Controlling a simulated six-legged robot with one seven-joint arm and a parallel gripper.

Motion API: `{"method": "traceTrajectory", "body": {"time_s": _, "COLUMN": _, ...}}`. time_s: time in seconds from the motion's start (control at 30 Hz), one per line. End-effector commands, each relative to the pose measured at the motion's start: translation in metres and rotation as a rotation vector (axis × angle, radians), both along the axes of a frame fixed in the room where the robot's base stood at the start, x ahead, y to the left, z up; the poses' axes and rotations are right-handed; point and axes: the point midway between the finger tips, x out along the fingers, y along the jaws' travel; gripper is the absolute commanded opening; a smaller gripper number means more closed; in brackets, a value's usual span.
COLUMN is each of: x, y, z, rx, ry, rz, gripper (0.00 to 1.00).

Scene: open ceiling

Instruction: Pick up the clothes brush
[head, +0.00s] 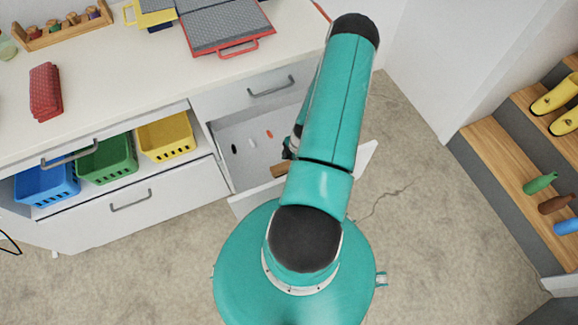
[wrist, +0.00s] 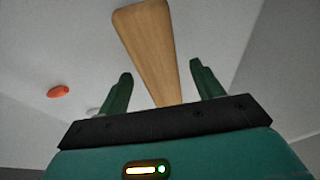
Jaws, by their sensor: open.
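A wooden piece, which looks like the clothes brush, lies in the open drawer; a small part of it (head: 279,170) shows in the head view beside my arm. In the wrist view the wooden brush (wrist: 147,40) is long and light brown, wider at the far end, and narrows toward my gripper. My gripper (wrist: 161,76) is open, with one finger on each side of the narrow part. No finger clearly touches it. The near end is hidden behind the gripper body. My arm hides most of the gripper in the head view.
The open drawer (head: 228,143) also holds a small orange item (wrist: 58,91), a white one and a black one. Its walls stand close around my gripper. Blue, green (head: 106,160) and yellow baskets are to the left. Wooden steps (head: 480,152) stand at the right.

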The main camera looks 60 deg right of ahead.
Motion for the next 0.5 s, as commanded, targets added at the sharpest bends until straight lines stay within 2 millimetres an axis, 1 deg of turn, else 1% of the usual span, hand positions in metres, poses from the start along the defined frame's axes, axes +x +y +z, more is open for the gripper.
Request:
{"method": "traceTrajectory", "body": {"time_s": 0.13, "x": 0.0, "y": -0.0004, "z": 0.0003, "rx": -0.001, "ry": 0.0, "rz": 0.0, "gripper": 0.66}}
{"method": "traceTrajectory", "body": {"time_s": 0.17, "x": 0.0, "y": -0.0004, "z": 0.0003, "rx": 0.0, "ry": -0.001, "rz": 0.0, "gripper": 0.64}}
{"method": "traceTrajectory", "body": {"time_s": 0.2, "x": -0.0001, "y": -0.0004, "z": 0.0004, "rx": 0.0, "ry": 0.0, "rz": 0.0, "gripper": 0.57}}
{"method": "traceTrajectory", "body": {"time_s": 0.37, "x": -0.0001, "y": -0.0004, "z": 0.0005, "rx": 0.0, "ry": 0.0, "rz": 0.0, "gripper": 0.25}}
{"method": "traceTrajectory", "body": {"time_s": 0.4, "x": -0.0002, "y": -0.0005, "z": 0.0006, "rx": 0.0, "ry": -0.001, "rz": 0.0, "gripper": 0.17}}
{"method": "traceTrajectory", "body": {"time_s": 0.43, "x": -0.0002, "y": -0.0005, "z": 0.0006, "rx": 0.0, "ry": 0.0, "rz": 0.0, "gripper": 0.16}}
{"method": "traceTrajectory", "body": {"time_s": 0.47, "x": -0.0001, "y": -0.0005, "z": 0.0006, "rx": 0.0, "ry": -0.001, "rz": 0.0, "gripper": 0.12}}
{"method": "traceTrajectory", "body": {"time_s": 0.5, "x": -0.0001, "y": -0.0005, "z": 0.0007, "rx": 0.0, "ry": -0.001, "rz": 0.0, "gripper": 0.12}}
